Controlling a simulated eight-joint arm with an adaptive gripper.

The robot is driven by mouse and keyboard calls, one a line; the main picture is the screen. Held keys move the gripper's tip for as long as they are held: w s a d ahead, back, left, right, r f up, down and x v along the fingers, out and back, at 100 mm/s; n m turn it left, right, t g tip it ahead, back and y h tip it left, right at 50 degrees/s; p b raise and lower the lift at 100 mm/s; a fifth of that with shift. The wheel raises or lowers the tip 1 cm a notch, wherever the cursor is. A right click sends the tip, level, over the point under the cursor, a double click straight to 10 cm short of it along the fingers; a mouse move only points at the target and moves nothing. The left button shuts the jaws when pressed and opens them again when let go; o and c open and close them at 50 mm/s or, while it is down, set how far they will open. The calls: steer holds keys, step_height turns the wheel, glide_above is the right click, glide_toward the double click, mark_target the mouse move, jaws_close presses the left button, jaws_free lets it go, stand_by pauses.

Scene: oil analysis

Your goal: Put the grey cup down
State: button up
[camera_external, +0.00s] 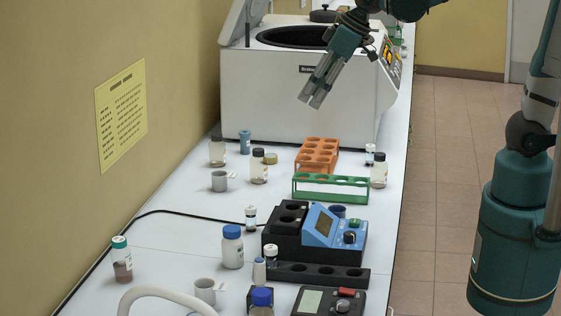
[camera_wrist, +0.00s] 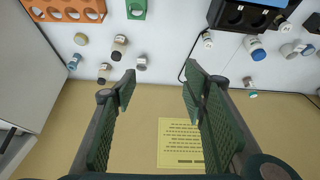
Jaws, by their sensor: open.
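A small grey cup (camera_external: 219,181) stands upright on the white bench near the wall, its handle to the right. It also appears in the wrist view (camera_wrist: 141,64), beyond my fingertips and apart from them. A second grey cup (camera_external: 206,291) stands near the front of the bench, partly behind a white curved tube. My gripper (camera_external: 316,97) hangs above the bench in front of the white machine, pointing down to the left. Its fingers (camera_wrist: 160,84) are spread with nothing between them.
An orange rack (camera_external: 317,152) and a green rack (camera_external: 330,186) stand right of the first cup. Bottles (camera_external: 258,167) stand close around it. A black block with a blue device (camera_external: 325,225) lies nearer. The large white machine (camera_external: 290,115) fills the back. Free bench lies left of the white bottle (camera_external: 232,248).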

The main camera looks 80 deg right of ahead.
steer(key=s+a+t, duration=0.1)
steer(key=s+a, duration=0.1)
steer(key=s, duration=1.6)
steer(key=shift+s+a+f+m, duration=0.3)
steer(key=shift+s+a+f, duration=0.1)
